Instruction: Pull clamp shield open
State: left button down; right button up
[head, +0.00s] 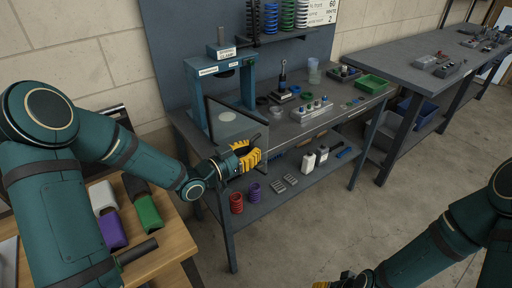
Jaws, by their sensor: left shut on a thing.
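The clamp shield (224,118) is a framed, see-through panel at the front left of the blue clamp frame (247,85) on the workbench. It stands at an angle to the frame. My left gripper (250,158), with yellow fingers, is at the shield's lower right edge and is shut on it. The fingers hide the exact point of contact. My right gripper (322,285) shows only as a bit of yellow at the bottom edge, and its fingers are mostly cut off.
The workbench (290,135) holds a block with knobs (312,108), a green tray (372,84) and small parts. Red (237,203) and purple (254,194) springs stand on its lower shelf. A wooden table (160,250) is at left.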

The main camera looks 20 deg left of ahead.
pick_arm(q)
jog(key=v, duration=0.3)
jog(key=shift+s+a, duration=0.2)
jog(key=shift+a, duration=0.1)
jog(key=c, duration=1)
grip_release()
jog(key=v, duration=1.2)
jog(key=shift+w+a, duration=0.15)
